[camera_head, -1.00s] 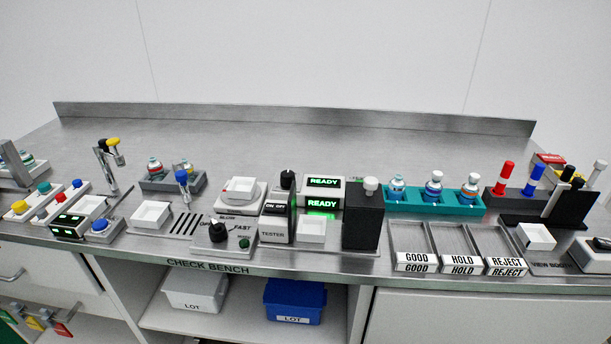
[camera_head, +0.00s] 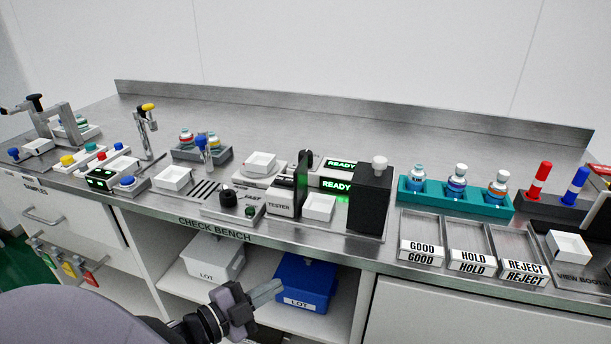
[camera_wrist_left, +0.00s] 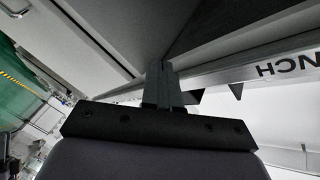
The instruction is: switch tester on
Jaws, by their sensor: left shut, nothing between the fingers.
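The tester (camera_head: 284,204) is a small pale box labelled TESTER near the front edge of the bench. A dark upright piece stands at its right side, and a black knob (camera_head: 305,158) shows just behind. Beside it, two dark displays (camera_head: 337,186) read READY in green, next to a white tray (camera_head: 319,207) and a tall black block (camera_head: 372,203) with a pale knob. My left gripper (camera_head: 272,290) is shut and empty, below the bench top and in front of the shelf, apart from the tester. Its shut fingers also show in the left wrist view (camera_wrist_left: 163,76). My right gripper is out of view.
A black dial (camera_head: 228,197) sits left of the tester. GOOD, HOLD and REJECT trays (camera_head: 470,245) and a teal rack (camera_head: 455,200) of bottles stand to the right. The bench's front edge lies above my left gripper; a blue LOT bin (camera_head: 310,277) is behind it.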

